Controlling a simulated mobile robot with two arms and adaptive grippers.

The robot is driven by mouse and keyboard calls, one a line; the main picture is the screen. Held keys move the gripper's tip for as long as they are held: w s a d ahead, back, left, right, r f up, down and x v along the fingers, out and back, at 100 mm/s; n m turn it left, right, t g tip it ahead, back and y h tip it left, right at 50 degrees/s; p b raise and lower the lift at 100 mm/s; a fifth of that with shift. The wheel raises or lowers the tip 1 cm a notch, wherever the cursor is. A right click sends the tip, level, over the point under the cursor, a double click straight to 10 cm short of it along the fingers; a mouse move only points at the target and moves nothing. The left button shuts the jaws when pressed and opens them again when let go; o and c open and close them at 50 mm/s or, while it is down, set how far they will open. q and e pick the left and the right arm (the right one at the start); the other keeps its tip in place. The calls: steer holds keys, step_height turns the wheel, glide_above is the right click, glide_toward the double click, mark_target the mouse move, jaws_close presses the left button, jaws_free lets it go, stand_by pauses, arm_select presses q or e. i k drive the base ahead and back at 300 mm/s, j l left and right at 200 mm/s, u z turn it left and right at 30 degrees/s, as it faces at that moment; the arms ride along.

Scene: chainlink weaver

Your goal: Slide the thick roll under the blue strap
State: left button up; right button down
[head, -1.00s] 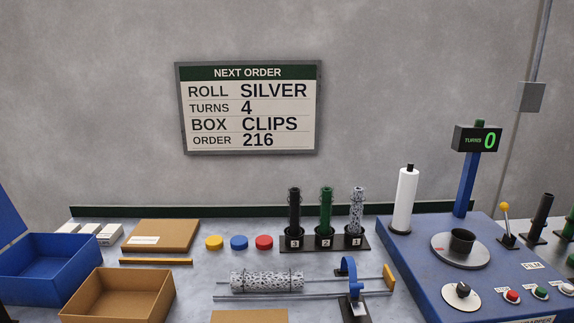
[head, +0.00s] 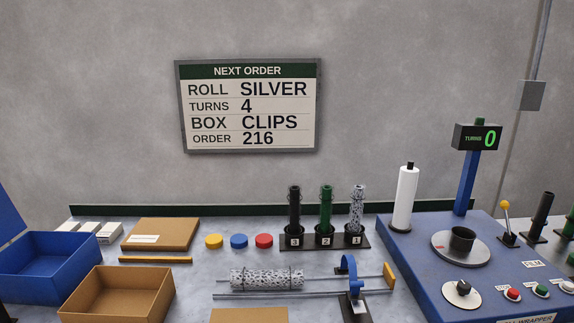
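The thick roll (head: 266,278), silver-grey and speckled, lies on its side across two metal rails (head: 325,291) at the front middle of the table. The blue strap (head: 348,265) is a narrow upright hoop on a dark stand, to the right of the roll. A gap of bare rail lies between the roll's right end and the strap. A yellow-orange end stop (head: 389,276) stands at the rails' right end. Neither of my grippers is in view.
Three slim rolls stand in a numbered rack (head: 309,248) behind the rails. A cardboard box (head: 118,292) and a blue box (head: 48,268) are at left. The blue wrapper machine (head: 405,262) fills the right. Yellow, blue and red discs (head: 239,242) lie behind the roll.

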mark_target(269, 277)
steer(key=i+l+u, duration=0.15)
steer(key=i+l, duration=0.2)
steer(key=i+l+u, duration=0.2)
steer(key=l, duration=0.3)
steer(key=i, duration=0.1)
